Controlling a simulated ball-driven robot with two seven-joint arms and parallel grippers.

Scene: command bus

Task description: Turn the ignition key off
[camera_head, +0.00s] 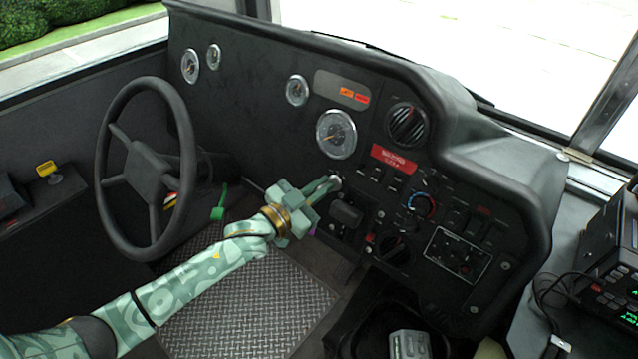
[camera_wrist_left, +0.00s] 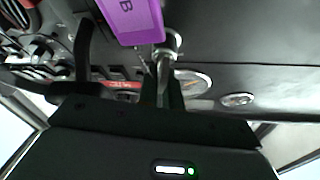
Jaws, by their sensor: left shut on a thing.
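The ignition switch (camera_head: 336,181) is a small silver ring on the black dashboard, right of the steering wheel and below the large gauge. My left gripper (camera_head: 327,186) reaches up to it and is shut on the metal key (camera_wrist_left: 163,68). In the left wrist view the two dark fingers (camera_wrist_left: 162,92) pinch the key at the silver lock (camera_wrist_left: 169,47). A purple tag (camera_wrist_left: 132,20) with a letter B hangs beside the key. The fingers hide much of the key, so its turn angle cannot be told.
The steering wheel (camera_head: 105,150) stands left of my arm. Dashboard knobs and switches (camera_head: 392,248) crowd the right of the lock, with a dark lever (camera_head: 346,213) close below. A radio unit (camera_head: 610,250) sits at far right. The ribbed floor (camera_head: 240,310) below is open.

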